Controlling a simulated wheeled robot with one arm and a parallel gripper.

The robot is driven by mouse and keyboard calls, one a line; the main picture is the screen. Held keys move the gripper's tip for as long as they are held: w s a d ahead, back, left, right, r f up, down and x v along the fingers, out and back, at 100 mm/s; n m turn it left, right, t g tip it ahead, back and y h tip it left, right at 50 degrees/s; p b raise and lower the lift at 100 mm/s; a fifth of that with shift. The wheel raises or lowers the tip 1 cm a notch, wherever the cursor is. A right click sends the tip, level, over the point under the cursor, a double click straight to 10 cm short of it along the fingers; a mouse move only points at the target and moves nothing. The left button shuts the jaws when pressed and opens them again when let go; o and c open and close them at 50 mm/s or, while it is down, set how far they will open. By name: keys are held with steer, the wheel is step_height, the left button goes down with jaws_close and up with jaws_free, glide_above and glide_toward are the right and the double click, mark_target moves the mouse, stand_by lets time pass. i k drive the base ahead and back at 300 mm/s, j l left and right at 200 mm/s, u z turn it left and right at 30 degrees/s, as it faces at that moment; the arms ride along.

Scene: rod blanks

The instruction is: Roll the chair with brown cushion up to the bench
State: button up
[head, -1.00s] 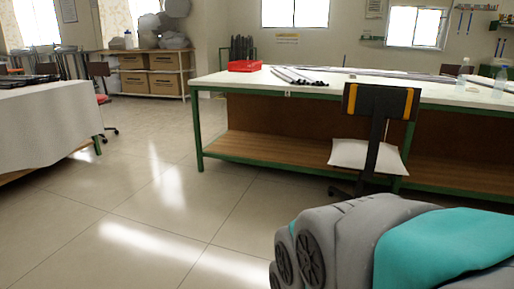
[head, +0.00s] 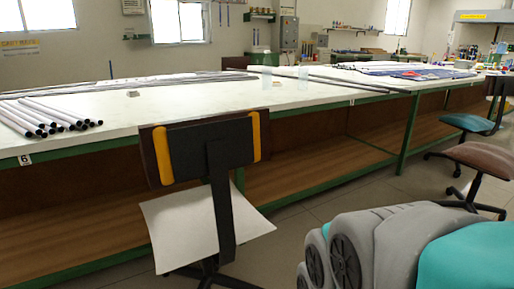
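A chair with a reddish-brown cushion (head: 482,158) stands on the floor at the right, its dark star base partly hidden behind my own grey and teal body. The bench (head: 215,103) is long, with a white top, green frame and brown lower panels, and runs across the view. The brown-cushioned chair stands out in front of the bench's right part, apart from it. My gripper is not in view.
A nearer chair with a dark, yellow-edged backrest (head: 202,150) and a white sheet (head: 180,222) on its seat stands against the bench front. A teal-seated chair (head: 467,123) is behind the brown one. Metal rods (head: 45,118) lie on the bench. Floor shows between the chairs.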

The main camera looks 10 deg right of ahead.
mark_target(467, 203)
steer(key=i+l+z, duration=0.2)
steer(key=z, duration=0.2)
steer(key=i+z, duration=0.75)
steer(key=i+j+z, duration=0.1)
steer(key=i+z, duration=0.7)
steer(key=i+j+z, duration=0.25)
steer(key=i+z, duration=0.2)
steer(key=i, duration=0.15)
steer(key=i+j+z, duration=0.45)
steer(key=i+l, duration=0.05)
steer(key=l, duration=0.05)
